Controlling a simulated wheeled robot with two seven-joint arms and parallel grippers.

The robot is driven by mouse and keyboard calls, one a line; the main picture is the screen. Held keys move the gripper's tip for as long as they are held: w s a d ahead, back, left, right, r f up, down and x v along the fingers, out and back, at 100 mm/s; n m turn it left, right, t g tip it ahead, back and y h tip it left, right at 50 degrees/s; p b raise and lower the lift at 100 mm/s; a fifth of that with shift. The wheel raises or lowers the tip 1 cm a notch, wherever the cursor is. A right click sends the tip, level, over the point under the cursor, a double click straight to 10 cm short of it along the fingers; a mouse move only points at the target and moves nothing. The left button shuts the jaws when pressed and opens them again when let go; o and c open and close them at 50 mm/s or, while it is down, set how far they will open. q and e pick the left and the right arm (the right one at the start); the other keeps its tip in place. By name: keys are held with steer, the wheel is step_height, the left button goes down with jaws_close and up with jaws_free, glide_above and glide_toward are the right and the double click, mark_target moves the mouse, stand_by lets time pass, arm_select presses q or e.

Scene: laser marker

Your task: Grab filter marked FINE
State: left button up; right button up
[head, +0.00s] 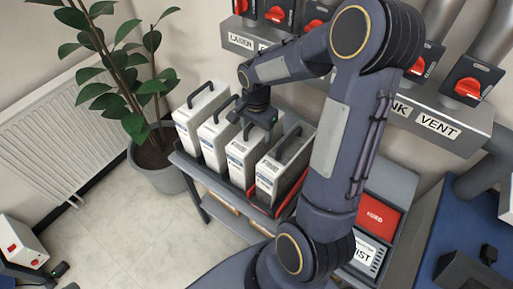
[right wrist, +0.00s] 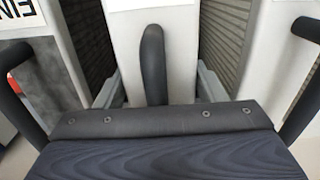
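Several white filters with dark top handles stand in a row on a cart (head: 193,168) in the head view; the front one (head: 272,178) is nearest. Their labels are too small to read there. My right gripper (head: 260,117) is over the handle of the third filter from the left (head: 242,160). In the right wrist view, a dark handle (right wrist: 152,60) rises just beyond the gripper's dark edge. A filter at the left (right wrist: 62,20) shows part of a label reading like "FIN", cut by the frame. My left gripper is not in view.
A potted plant (head: 150,150) stands left of the cart, by a radiator (head: 55,130). A panel with red switches and a VENT label (head: 437,127) is behind my right arm. A red box (head: 375,215) sits right of the filters.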

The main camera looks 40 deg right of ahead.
jaws_close()
steer(key=shift+r, duration=0.15)
